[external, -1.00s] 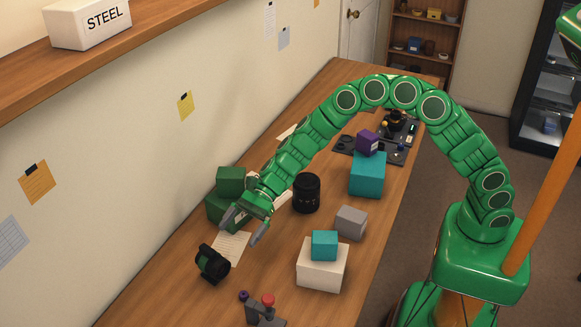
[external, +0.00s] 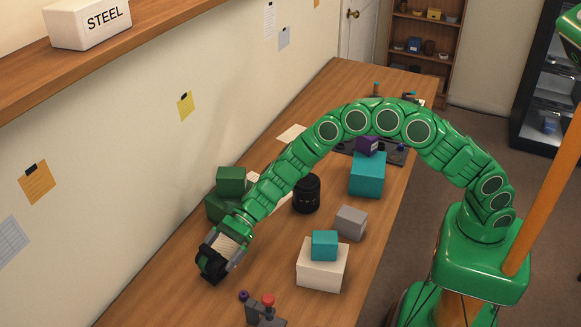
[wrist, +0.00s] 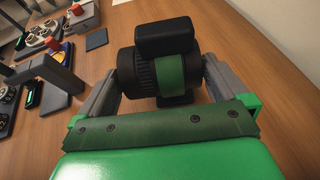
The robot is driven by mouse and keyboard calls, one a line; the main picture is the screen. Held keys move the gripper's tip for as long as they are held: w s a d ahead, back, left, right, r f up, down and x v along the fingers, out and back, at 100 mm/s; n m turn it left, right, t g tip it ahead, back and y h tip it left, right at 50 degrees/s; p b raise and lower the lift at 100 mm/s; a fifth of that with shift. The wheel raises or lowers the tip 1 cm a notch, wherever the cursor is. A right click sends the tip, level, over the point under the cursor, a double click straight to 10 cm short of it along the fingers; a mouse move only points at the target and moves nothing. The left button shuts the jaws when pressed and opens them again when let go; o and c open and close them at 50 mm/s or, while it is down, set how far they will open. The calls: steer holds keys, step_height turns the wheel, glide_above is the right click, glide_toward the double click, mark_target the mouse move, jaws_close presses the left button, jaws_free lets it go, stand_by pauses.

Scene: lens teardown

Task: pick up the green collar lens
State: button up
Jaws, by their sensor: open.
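The green collar lens (external: 210,264) is a black ribbed cylinder at the near left of the table in the external view. In the wrist view its green band (wrist: 182,78) shows, with a black block on top of the lens. My gripper (external: 221,262) is down at the lens, with its jaws open. In the wrist view one grey finger of my gripper (wrist: 160,80) is on each side of the lens. The hand hides part of the lens in the external view. I cannot tell whether the fingers touch it.
A taller black lens (external: 306,194) stands behind to the right. Green boxes (external: 231,181) are stacked by the wall. A white box (external: 322,270) with a teal block (external: 324,245), a grey block (external: 351,222) and a joystick device (external: 264,308) stand to the right.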

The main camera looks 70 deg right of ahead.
mark_target(208, 267)
steer(key=shift+x, duration=2.6)
steer(key=shift+r, duration=0.1)
steer(key=shift+c, duration=0.3)
steer(key=c, duration=0.9)
